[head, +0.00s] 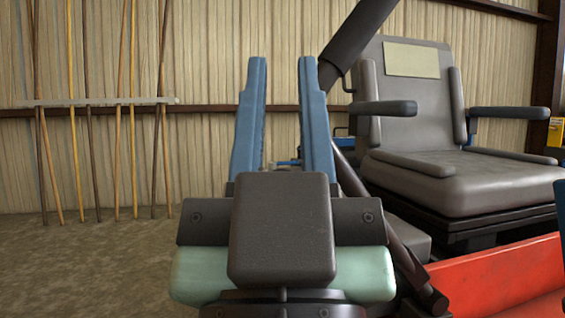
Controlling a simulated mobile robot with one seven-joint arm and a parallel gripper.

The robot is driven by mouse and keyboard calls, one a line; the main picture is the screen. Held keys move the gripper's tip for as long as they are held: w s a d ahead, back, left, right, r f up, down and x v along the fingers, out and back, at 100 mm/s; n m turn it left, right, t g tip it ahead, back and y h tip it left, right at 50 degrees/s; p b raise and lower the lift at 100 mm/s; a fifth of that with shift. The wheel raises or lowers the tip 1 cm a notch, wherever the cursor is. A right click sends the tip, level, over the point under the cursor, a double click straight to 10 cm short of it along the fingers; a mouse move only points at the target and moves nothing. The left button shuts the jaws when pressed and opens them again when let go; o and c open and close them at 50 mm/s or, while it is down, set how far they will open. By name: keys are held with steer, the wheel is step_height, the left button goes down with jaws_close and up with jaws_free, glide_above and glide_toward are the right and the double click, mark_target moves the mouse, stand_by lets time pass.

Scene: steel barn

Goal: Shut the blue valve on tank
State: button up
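My gripper (282,72) fills the middle of the head view, its two blue fingers pointing up and away from me. The fingers are apart with nothing held between them. A small blue piece, which looks like the blue valve's handle (287,162), shows low in the gap between the fingers, beyond the gripper body. Its lower part is hidden by my gripper, and I cannot tell its exact turn or whether a finger touches it. No tank can be clearly made out.
A grey vehicle seat (455,180) with armrests stands at right, above a red body panel (500,275). A dark slanted bar (355,35) rises behind the right finger. Long-handled tools hang on a rack (95,102) at the left wall. The floor at left (100,265) is clear.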

steer(key=shift+r+p, duration=0.35)
steer(key=shift+r, duration=0.15)
steer(key=shift+c, duration=1.1)
step_height(320, 180, up, 63)
steer(key=p, duration=6.3)
steer(key=shift+r, duration=0.2)
jaws_close()
steer(key=shift+f, duration=0.1)
